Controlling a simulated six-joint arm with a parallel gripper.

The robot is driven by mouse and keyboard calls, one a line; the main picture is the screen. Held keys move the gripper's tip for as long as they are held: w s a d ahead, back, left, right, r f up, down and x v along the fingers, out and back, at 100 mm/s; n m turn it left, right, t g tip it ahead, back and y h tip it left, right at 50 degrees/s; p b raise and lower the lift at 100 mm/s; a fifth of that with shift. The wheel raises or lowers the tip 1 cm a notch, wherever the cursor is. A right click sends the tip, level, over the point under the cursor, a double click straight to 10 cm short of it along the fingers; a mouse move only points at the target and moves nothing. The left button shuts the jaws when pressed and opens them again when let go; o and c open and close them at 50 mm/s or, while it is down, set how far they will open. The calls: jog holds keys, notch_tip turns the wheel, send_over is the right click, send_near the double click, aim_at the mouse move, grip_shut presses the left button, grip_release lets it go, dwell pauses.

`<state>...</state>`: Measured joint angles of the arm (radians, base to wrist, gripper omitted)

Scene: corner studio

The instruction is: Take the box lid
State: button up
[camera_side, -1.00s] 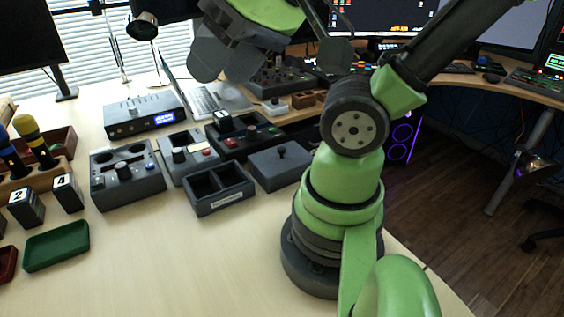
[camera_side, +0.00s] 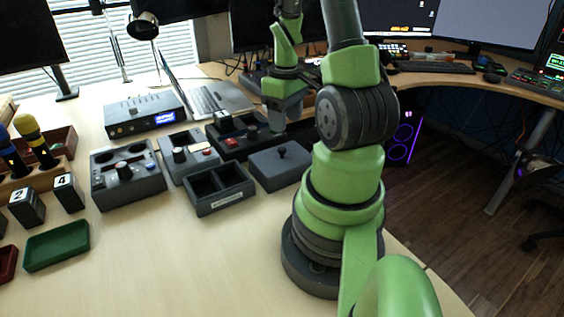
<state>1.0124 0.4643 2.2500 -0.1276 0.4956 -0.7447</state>
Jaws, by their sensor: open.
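The dark grey box lid (camera_side: 278,172) lies flat on the table, with a small round knob (camera_side: 281,152) on top. The open grey box (camera_side: 219,193) stands just left of it, with two compartments and a label on its front. My gripper (camera_side: 283,112) is above and behind the lid, pointing down, apart from the knob. It is open, and I see nothing between its fingers. The gap between the fingers is hard to make out from this side.
A black button box (camera_side: 240,143) stands behind the lid, close to my gripper. Grey control boxes (camera_side: 127,175) stand to the left. A green tray (camera_side: 57,246) and numbered blocks (camera_side: 67,192) are further left. The front of the table is clear.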

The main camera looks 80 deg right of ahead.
aim_at(282, 148)
jog(key=shift+w+a+f, duration=0.1)
jog(key=shift+w+f, duration=0.1)
jog(key=shift+f, duration=1.9)
jog(key=shift+w+f, duration=0.15)
jog(key=shift+f, duration=1.95)
grip_shut()
